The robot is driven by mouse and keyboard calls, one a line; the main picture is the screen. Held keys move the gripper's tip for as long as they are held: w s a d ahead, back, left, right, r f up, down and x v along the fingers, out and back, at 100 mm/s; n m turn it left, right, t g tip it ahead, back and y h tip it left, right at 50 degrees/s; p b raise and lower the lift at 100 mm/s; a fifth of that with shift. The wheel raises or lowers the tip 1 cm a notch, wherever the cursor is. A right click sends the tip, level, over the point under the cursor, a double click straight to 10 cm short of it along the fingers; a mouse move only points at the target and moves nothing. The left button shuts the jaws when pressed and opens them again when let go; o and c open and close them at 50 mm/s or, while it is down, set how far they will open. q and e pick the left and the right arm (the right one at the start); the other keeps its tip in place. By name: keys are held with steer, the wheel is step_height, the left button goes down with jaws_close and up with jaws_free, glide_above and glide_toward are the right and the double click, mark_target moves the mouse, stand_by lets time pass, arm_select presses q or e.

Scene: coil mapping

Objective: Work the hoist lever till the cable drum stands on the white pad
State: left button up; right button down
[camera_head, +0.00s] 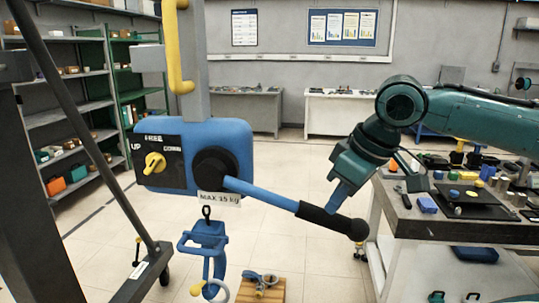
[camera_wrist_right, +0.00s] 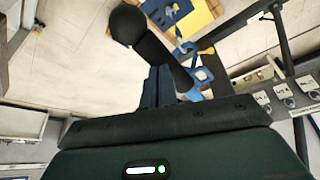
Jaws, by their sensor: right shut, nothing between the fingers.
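The blue hoist (camera_head: 228,135) hangs in the middle of the head view, with a yellow selector knob (camera_head: 154,163) on its black FREE/UP/DOWN panel. Its blue lever (camera_head: 262,194) slopes down right to a black grip (camera_head: 335,219), which also shows in the right wrist view (camera_wrist_right: 128,25). My right gripper (camera_head: 340,197) is shut and empty at the grip; its closed fingers (camera_wrist_right: 158,88) lie close beside it, and contact is unclear. A blue hook (camera_head: 207,236) with a yellow latch hangs below the hoist. I cannot make out the cable drum or white pad. My left gripper is out of view.
A wooden block (camera_head: 272,293) with a ring fitting sits on the floor below the hook. A cluttered workbench (camera_head: 400,215) stands at right under my right arm. A dark slanted frame leg (camera_head: 95,140) stands at left. Open tiled floor lies behind the hoist.

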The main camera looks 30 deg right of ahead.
step_height(320, 180, up, 4)
steer(key=p, duration=0.4)
steer(key=shift+f, duration=0.25)
arm_select(q)
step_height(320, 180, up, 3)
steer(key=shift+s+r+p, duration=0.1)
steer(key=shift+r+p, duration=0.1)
steer(key=shift+p, duration=0.35)
arm_select(e)
step_height(320, 180, up, 15)
steer(key=w+a, duration=0.1)
steer(key=shift+a, duration=0.1)
arm_select(q)
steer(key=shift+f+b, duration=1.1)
steer(key=shift+b, duration=0.05)
arm_select(e)
step_height(320, 180, down, 7)
steer(key=shift+s+d+f, duration=0.2)
steer(key=shift+s+d, duration=0.15)
steer(key=shift+d, duration=0.1)
